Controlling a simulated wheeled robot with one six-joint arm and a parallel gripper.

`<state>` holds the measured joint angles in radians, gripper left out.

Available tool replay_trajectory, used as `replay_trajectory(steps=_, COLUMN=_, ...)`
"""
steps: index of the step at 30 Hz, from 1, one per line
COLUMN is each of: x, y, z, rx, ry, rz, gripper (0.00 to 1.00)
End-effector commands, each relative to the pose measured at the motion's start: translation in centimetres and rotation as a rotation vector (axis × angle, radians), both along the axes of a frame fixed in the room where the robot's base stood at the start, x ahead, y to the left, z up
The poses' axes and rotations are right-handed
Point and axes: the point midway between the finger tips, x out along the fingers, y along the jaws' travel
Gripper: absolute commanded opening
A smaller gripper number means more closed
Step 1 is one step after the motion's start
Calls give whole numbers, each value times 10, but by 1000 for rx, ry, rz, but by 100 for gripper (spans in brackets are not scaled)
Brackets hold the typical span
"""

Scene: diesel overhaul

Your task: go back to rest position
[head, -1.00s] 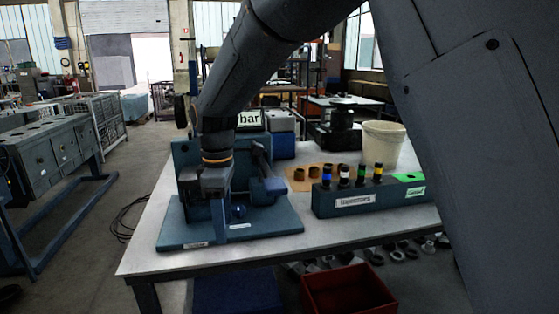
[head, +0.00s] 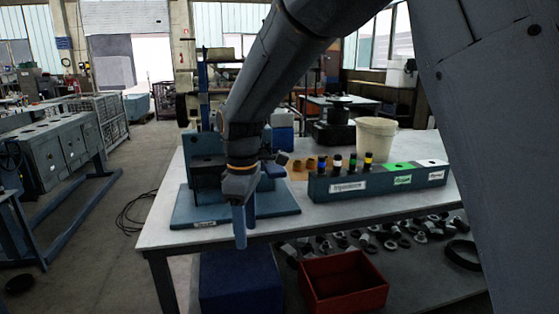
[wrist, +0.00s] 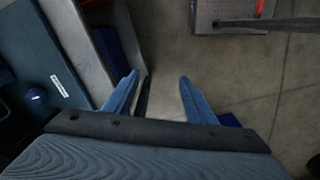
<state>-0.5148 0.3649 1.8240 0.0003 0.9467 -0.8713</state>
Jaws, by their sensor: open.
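My gripper (head: 244,222) hangs with its fingers pointing down in front of the test stand, by the table's front edge. In the wrist view the gripper (wrist: 157,92) is open, its two blue fingers apart with only floor seen between them. The blue test stand (head: 190,208) stands on the white table (head: 160,232), partly hidden behind my arm; its base plate and a blue ball-like knob also show in the wrist view (wrist: 62,82).
A teal injector rack (head: 375,183) with several injectors stands to the right, near a white bucket (head: 376,138). A red bin (head: 343,284) and a blue bin (head: 240,284) sit below the tabletop. Open floor lies left of the table.

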Motion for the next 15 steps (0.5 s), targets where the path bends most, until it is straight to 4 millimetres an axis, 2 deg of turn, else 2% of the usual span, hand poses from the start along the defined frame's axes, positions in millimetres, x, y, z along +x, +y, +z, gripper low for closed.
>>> replay_trajectory(steps=8, x=-16, y=-81, z=-19, rx=6, ry=-6, rz=-320, gripper=51)
replay_trajectory(steps=11, x=-32, y=-121, z=-30, rx=8, ry=-9, rz=-492, gripper=51)
replay_trajectory(steps=15, x=-73, y=-190, z=-50, rx=16, ry=-16, rz=-826, gripper=51)
